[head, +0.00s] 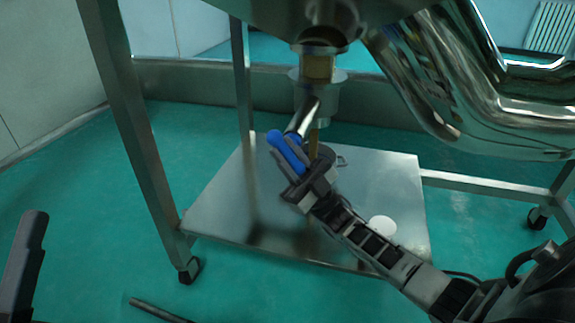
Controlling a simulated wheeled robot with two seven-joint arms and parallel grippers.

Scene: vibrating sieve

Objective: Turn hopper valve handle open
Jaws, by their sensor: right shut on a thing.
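The hopper valve handle (288,152) has a blue grip on a metal lever. The lever slants down and to the left from the steel valve (317,92) under the hopper (300,18). My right gripper (290,160) is shut on the blue handle, with its fingers on the grip and its arm coming in from the lower right. The part of the grip between the fingers is partly hidden. At the lower left edge, part of my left gripper (28,255) shows as a dark finger, apart from everything; its opening cannot be judged.
A steel frame with legs (125,110) and wheels surrounds the hopper. A low steel shelf (225,205) lies below the valve, with a white round disc (382,226) on it. Large shiny pipes (470,90) fill the upper right. Green floor is free at the left.

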